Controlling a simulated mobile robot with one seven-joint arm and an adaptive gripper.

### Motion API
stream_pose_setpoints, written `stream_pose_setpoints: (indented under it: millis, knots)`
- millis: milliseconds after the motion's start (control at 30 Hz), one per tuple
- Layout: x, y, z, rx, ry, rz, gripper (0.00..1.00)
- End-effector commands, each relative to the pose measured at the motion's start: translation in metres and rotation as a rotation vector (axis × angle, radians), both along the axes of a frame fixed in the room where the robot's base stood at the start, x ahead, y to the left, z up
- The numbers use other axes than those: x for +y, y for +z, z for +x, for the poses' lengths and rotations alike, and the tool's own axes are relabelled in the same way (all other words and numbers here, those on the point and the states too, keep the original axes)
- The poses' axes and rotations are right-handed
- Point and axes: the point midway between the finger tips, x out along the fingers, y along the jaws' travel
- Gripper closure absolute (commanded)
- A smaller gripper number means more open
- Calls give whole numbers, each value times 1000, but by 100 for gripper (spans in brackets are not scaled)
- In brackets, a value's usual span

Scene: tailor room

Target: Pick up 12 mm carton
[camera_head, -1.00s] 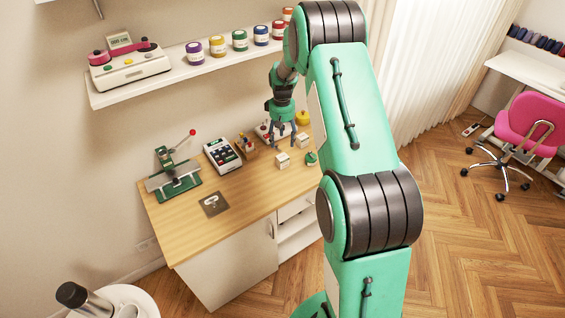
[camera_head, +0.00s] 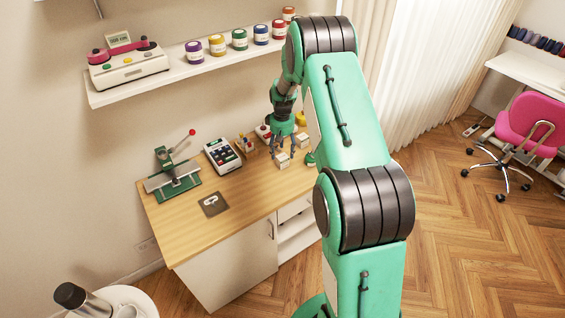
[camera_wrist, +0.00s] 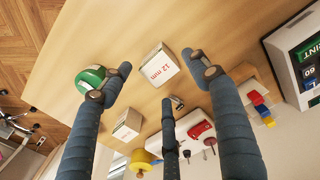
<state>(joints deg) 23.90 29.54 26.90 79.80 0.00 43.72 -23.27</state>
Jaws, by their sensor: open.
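The 12 mm carton (camera_wrist: 159,66) is a small white box with red "12 mm" lettering, lying on the wooden table. In the wrist view it sits between and beyond the spread fingers of my gripper (camera_wrist: 160,90), apart from them. In the head view the carton (camera_head: 283,160) is just below my gripper (camera_head: 284,152), near the table's front right. My gripper is open and empty, pointing down. Its fingers partly overlap the carton's outline in the head view, so the exact gap is hard to tell.
A second white carton (camera_wrist: 128,124) and a green round object (camera_wrist: 90,79) lie close by. A red-and-white item (camera_wrist: 196,135) and a yellow item (camera_wrist: 141,158) are also near. A calculator-like device (camera_head: 222,155) stands left. The table's front left (camera_head: 225,232) is clear.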

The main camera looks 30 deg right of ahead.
Motion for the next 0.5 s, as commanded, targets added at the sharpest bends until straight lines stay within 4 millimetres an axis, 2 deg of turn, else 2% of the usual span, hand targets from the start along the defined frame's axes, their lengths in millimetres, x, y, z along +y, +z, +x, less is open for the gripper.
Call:
stream_pose_setpoints:
  millis: [300, 500]
  knots:
    - [-1, -34, -1, 2, 0, 1, 39]
    - [-1, -49, 0, 0, 0, 0, 39]
